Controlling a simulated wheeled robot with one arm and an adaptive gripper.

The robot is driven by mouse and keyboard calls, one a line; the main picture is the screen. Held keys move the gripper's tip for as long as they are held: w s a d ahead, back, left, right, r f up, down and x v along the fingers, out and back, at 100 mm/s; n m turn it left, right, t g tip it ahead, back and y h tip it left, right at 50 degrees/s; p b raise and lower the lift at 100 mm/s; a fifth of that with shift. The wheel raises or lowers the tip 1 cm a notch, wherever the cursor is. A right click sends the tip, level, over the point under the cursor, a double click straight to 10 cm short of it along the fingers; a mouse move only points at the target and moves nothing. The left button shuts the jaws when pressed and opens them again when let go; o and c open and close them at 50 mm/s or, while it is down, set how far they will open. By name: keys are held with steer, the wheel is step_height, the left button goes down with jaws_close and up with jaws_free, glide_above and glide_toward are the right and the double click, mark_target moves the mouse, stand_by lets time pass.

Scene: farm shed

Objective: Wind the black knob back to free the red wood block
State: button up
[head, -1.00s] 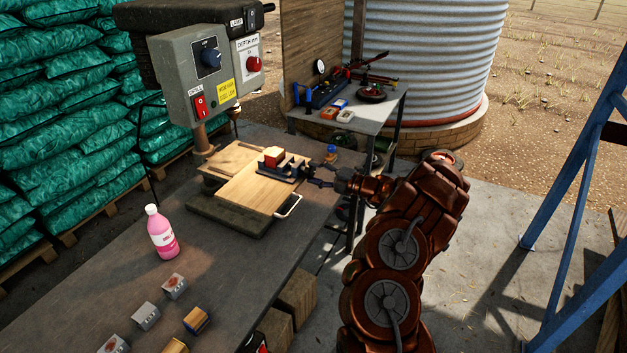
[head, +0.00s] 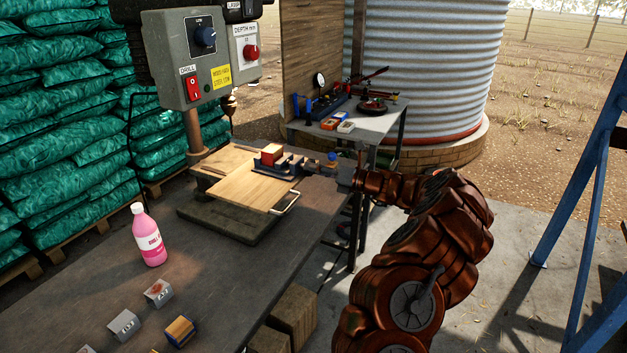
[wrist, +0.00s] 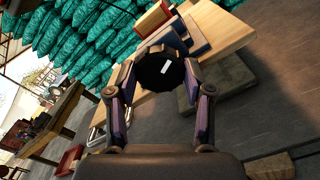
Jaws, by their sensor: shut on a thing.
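The red wood block (head: 271,154) sits in the dark vise (head: 292,164) on the wooden board (head: 245,187) of the drill press. In the wrist view the red block (wrist: 153,19) shows behind the knob, at the top. The black knob (wrist: 161,70) has a white mark on its face and lies between my fingers. My gripper (wrist: 160,82) is shut on the knob, one finger on each side. In the head view my gripper (head: 325,170) reaches the vise from the right, and the knob is mostly hidden there.
The drill press control box (head: 190,65) stands above and behind the board. A pink bottle (head: 149,236) and several small blocks stand at the front left of the bench. A metal handle (head: 286,203) juts from the board's near corner.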

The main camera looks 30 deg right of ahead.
steer(key=n+b, duration=0.4)
steer(key=b, duration=0.1)
steer(key=n+b, duration=0.3)
steer(key=shift+f, duration=0.35)
steer(key=o, duration=1.3)
steer(key=shift+r, duration=0.35)
steer(key=p+v, duration=0.3)
steer(key=v, duration=0.6)
